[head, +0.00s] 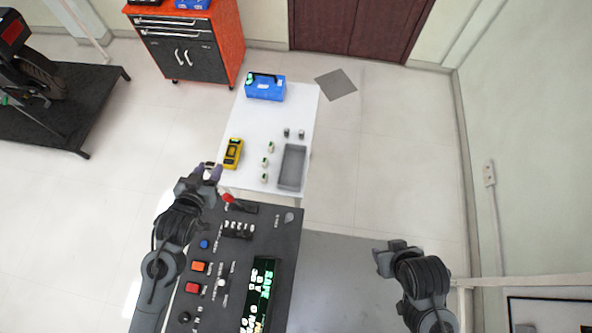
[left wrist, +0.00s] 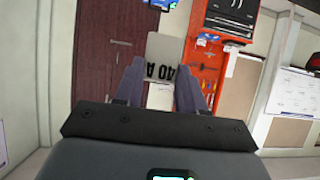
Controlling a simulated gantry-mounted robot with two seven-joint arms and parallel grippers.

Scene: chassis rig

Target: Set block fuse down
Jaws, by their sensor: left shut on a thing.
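My left gripper (head: 209,171) is near the left front corner of the white table, beside the yellow meter. In the left wrist view its two fingers (left wrist: 160,85) are shut on a pale grey block fuse (left wrist: 164,58) with dark "40 A" lettering. The fuse is held up, with the room behind it. In the head view it is too small to make out clearly at the fingertips. My right gripper (head: 388,258) hangs over the grey surface at the lower right, away from the table. Its fingers are not clear.
The white table (head: 285,112) bears a yellow meter (head: 233,153), a blue case (head: 265,87), a grey tray (head: 291,167) and several small parts (head: 270,147). A dark control panel (head: 255,235) with switches and a lit display is in front. Bare table lies between meter and case.

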